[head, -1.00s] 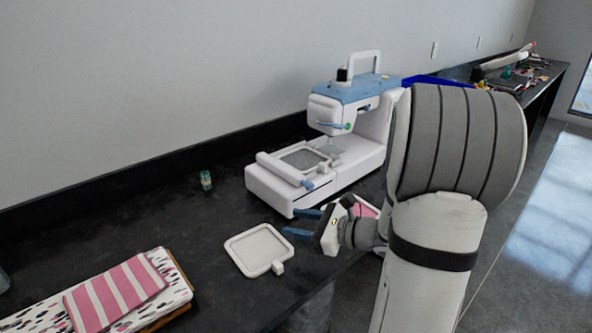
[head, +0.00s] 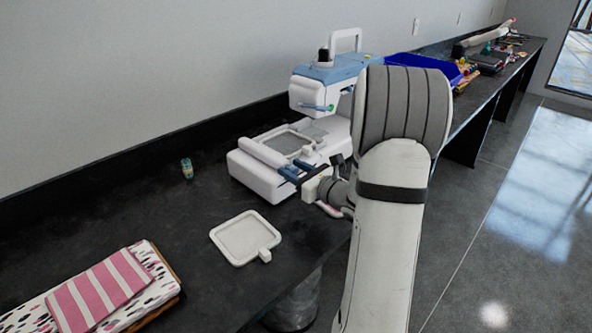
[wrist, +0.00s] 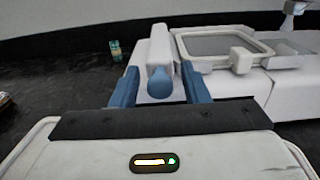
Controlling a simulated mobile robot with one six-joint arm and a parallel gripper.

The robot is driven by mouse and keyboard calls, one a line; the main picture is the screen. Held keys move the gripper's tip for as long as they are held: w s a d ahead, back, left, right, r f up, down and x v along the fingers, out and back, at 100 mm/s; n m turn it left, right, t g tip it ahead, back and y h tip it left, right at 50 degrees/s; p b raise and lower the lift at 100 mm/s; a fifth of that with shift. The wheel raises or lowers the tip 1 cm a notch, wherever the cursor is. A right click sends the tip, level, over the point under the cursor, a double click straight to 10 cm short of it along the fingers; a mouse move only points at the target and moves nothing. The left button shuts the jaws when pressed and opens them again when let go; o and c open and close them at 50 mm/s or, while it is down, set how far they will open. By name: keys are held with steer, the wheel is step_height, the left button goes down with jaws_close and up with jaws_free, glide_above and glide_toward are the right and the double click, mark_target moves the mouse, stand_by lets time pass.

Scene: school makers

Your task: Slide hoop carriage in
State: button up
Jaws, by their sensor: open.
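The embroidery machine (head: 315,82), white with a blue top, stands on the dark counter. Its white hoop carriage (head: 264,152) lies along the left end of the machine bed and ends in a blue knob, which shows in the wrist view (wrist: 160,83). A square hoop (head: 290,141) with grey mesh is on the bed beside the carriage; it also shows in the wrist view (wrist: 222,46). My gripper (head: 288,174) is open at the front end of the carriage. In the wrist view its blue fingers (wrist: 160,88) stand on either side of the knob, with gaps visible.
A second white hoop frame (head: 216,236) lies flat on the counter in front. A small green-capped bottle (head: 187,169) stands to the left. Folded fabric (head: 105,290) lies at lower left. A blue bin (head: 425,67) sits behind the machine.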

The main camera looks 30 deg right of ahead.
steer(key=shift+c, duration=0.3)
jaws_close()
steer(key=shift+w, duration=0.1)
